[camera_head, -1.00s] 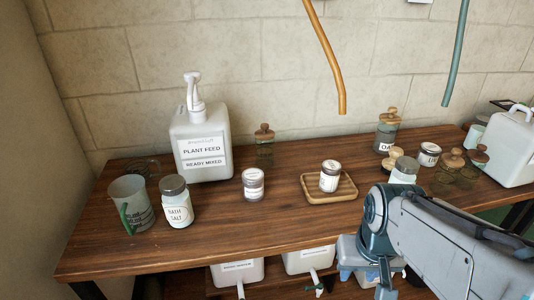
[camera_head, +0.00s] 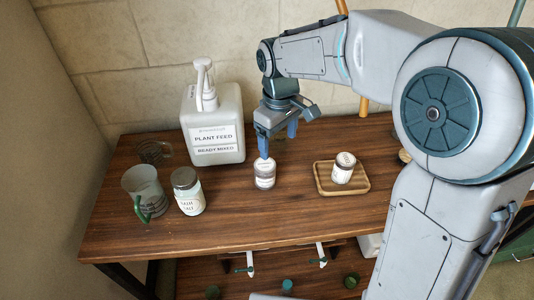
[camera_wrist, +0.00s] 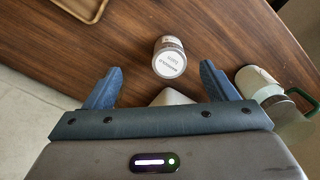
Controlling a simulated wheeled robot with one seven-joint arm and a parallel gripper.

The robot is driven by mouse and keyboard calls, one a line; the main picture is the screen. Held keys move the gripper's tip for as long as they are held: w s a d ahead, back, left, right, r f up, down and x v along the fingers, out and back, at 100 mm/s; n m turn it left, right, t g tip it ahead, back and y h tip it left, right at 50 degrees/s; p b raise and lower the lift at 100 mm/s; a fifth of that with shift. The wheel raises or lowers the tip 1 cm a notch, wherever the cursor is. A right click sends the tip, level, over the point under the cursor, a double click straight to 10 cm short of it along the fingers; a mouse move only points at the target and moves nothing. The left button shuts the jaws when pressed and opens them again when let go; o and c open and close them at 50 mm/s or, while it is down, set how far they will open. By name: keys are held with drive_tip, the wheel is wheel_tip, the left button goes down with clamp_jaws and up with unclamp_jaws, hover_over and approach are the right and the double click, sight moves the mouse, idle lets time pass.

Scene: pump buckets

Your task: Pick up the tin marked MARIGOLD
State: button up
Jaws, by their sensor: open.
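A small tin (camera_head: 264,174) with a pale label and lid stands upright on the wooden table, right of the mug and jar. In the wrist view the same tin (camera_wrist: 170,57) shows its white lid, whose small print seems to read MARIGOLD, though it is blurred. My gripper (camera_head: 278,142) is open, pointing down, above and just behind the tin. In the wrist view my gripper's fingers (camera_wrist: 160,70) are spread and empty, with the tin beyond the tips. A second similar tin (camera_head: 344,167) stands on a small wooden tray (camera_head: 325,188); its label is unreadable here.
A tall white PLANT FEED pump bottle (camera_head: 214,125) stands left of my gripper. A BATH SALT jar (camera_head: 188,192) and a mug (camera_head: 146,193) with a green handle stand at the left. The table in front of the tin is clear. My arm hides the right side.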

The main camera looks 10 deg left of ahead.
sight(265, 165)
drive_tip(key=shift+n, duration=0.6)
drive_tip(key=a+f, duration=0.1)
drive_tip(key=f, duration=0.1)
drive_tip(key=a+f, duration=0.1)
drive_tip(key=f, duration=0.2)
drive_tip(key=w+a+f, duration=0.1)
drive_tip(key=f, duration=0.1)
drive_tip(key=shift+f, duration=0.2)
drive_tip(key=shift+w+a+f, duration=0.1)
drive_tip(key=shift+a+f, duration=0.05)
drive_tip(key=shift+f, duration=1.3)
drive_tip(key=shift+a+f, duration=0.1)
drive_tip(key=shift+f, duration=1.35)
drive_tip(key=c, duration=1.1)
